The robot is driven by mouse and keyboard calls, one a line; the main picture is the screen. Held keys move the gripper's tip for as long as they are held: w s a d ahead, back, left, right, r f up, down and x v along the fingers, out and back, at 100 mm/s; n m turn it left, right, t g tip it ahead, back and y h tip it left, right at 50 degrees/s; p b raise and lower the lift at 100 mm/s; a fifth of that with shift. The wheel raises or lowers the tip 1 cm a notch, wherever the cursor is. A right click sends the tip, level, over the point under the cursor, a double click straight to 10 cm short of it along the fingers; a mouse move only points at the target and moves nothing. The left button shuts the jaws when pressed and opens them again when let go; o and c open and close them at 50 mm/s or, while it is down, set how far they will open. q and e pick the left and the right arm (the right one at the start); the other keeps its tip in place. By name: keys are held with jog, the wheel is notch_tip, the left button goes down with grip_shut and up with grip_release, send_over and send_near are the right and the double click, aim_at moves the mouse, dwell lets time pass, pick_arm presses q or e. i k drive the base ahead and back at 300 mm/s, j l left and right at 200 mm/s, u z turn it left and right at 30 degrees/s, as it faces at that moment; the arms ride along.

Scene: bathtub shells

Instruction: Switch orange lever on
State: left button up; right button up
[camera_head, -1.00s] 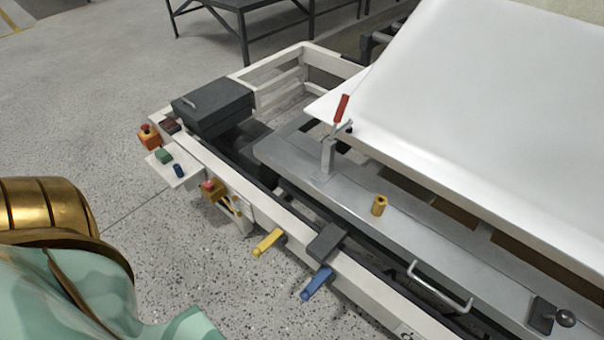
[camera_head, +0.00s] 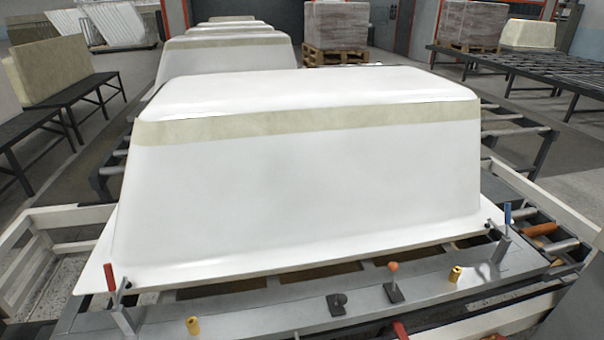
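An orange ball-topped lever (camera_head: 393,268) stands on a small dark base on the grey metal beam (camera_head: 290,310) in front of the white bathtub shell. Its stem looks roughly upright. An orange-brown handle (camera_head: 540,230) also shows among the rollers at the right; I cannot tell whether it is a lever.
The white bathtub shell (camera_head: 300,190) fills the middle. A black-knobbed lever (camera_head: 337,302), yellow cylinders (camera_head: 192,325) (camera_head: 455,274), a red-handled clamp (camera_head: 110,278) and a blue-handled clamp (camera_head: 507,216) are on the beam. A white rail (camera_head: 490,320) runs in front.

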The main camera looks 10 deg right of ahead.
aim_at(394, 266)
jog(key=i+l+z, duration=0.15)
jog(key=z, duration=0.85)
